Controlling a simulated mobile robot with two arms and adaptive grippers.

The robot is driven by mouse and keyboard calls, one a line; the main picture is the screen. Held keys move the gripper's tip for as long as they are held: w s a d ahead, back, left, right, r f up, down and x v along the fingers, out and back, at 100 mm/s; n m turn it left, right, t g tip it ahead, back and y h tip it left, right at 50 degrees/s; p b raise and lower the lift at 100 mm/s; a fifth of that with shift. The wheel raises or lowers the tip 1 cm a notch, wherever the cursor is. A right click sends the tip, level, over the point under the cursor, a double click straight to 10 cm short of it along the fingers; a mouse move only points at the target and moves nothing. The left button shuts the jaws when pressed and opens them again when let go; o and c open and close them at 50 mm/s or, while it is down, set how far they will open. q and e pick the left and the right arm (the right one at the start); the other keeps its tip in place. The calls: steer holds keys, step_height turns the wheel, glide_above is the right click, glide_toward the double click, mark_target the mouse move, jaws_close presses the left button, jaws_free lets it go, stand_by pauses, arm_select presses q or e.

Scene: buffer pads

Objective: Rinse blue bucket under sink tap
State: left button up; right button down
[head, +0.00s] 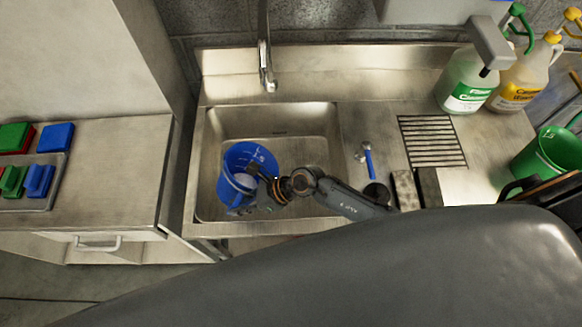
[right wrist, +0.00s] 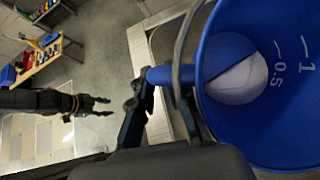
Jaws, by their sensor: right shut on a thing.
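The blue bucket (head: 236,160) is in the left part of the steel sink basin (head: 300,135), tilted with its open mouth showing. White scale marks and a pale patch show inside it. My right gripper (head: 262,177) is at the bucket's right side. In the right wrist view, the bucket (right wrist: 285,130) fills the right side, and my right gripper (right wrist: 162,98) is shut on its blue handle grip (right wrist: 170,75). The tap (head: 266,70) hangs behind and above the bucket; no water shows. My left gripper (right wrist: 107,106) is open and empty, away from the bucket.
A green-labelled spray bottle (head: 466,85), a yellow-labelled bottle (head: 520,80) and a green bucket (head: 548,155) stand farther right. A tray of coloured pads (head: 50,200) is on the left counter.

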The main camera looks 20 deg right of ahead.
steer(key=shift+w+a+r+h, duration=0.1)
steer(key=shift+a+h, duration=1)
steer(key=shift+a, duration=0.1)
steer(key=shift+w+a+r+h, duration=0.1)
steer(key=shift+a+r+h, duration=0.35)
steer(key=shift+a+h, duration=0.3)
steer(key=shift+a+r+n+h, duration=0.2)
steer(key=shift+a+n+h, duration=0.15)
steer(key=shift+h, duration=0.7)
